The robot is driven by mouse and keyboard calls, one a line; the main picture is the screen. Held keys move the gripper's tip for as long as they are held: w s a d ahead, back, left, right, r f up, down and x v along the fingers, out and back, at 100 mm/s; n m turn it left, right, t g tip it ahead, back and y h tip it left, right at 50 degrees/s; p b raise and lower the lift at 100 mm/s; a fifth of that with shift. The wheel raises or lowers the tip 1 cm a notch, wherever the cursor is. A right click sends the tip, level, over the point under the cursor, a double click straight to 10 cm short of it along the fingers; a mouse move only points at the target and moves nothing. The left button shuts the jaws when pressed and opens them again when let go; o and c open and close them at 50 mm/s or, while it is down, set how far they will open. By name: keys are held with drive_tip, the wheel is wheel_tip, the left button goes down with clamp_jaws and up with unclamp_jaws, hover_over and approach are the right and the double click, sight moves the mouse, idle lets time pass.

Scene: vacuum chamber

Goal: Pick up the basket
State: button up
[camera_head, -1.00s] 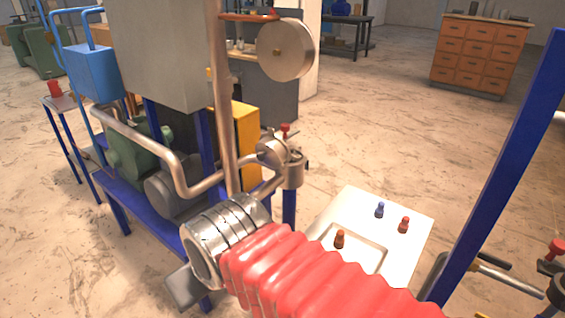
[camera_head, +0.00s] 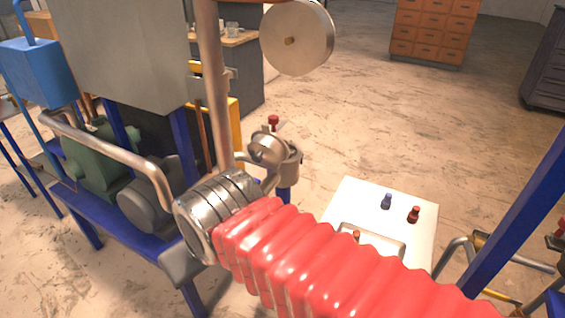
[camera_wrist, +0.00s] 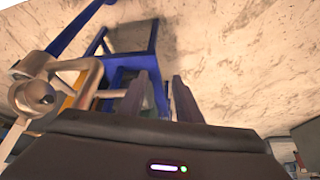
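No basket can be made out in either view. My gripper (camera_wrist: 161,98) shows in the wrist view, with its two dark fingers apart and nothing between them. Beyond the fingers are a blue frame and the pale floor. In the head view my arm, with its red ribbed sleeve and metal cuff, reaches from the lower right towards the machine; the fingers cannot be made out clearly there.
A machine on a blue frame (camera_head: 110,222) stands close at the left, with pipes and a round metal disc (camera_head: 297,37). A white panel (camera_head: 330,218) with coloured knobs is at lower centre right. A wooden drawer cabinet (camera_head: 434,28) stands far back. Open floor lies between.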

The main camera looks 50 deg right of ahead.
drive_tip(key=shift+o, duration=0.2)
drive_tip(key=o, duration=0.3)
drive_tip(key=shift+d, duration=0.2)
drive_tip(key=shift+o, duration=0.4)
drive_tip(key=shift+w+d+f, duration=0.1)
drive_tip(key=shift+d+f, duration=0.1)
drive_tip(key=shift+d, duration=0.15)
drive_tip(key=w+d+f+m+t+h, duration=0.1)
drive_tip(key=w+d+f+h, duration=0.2)
drive_tip(key=d, duration=1.6)
drive_tip(key=w+d+f+m+t+h, duration=0.15)
drive_tip(key=d+f, duration=0.35)
drive_tip(key=d, duration=1.4)
drive_tip(key=w+d+f+m+t+h, duration=0.1)
drive_tip(key=w+d+f+m+h, duration=0.2)
drive_tip(key=d, duration=1.6)
drive_tip(key=w+a+r+n+t+y, duration=0.3)
drive_tip(key=w+a+n+t+y, duration=0.2)
drive_tip(key=a+y, duration=0.3)
drive_tip(key=shift+a+r+n+t+y, duration=0.45)
drive_tip(key=shift+n+t, duration=0.3)
drive_tip(key=shift+t, duration=0.1)
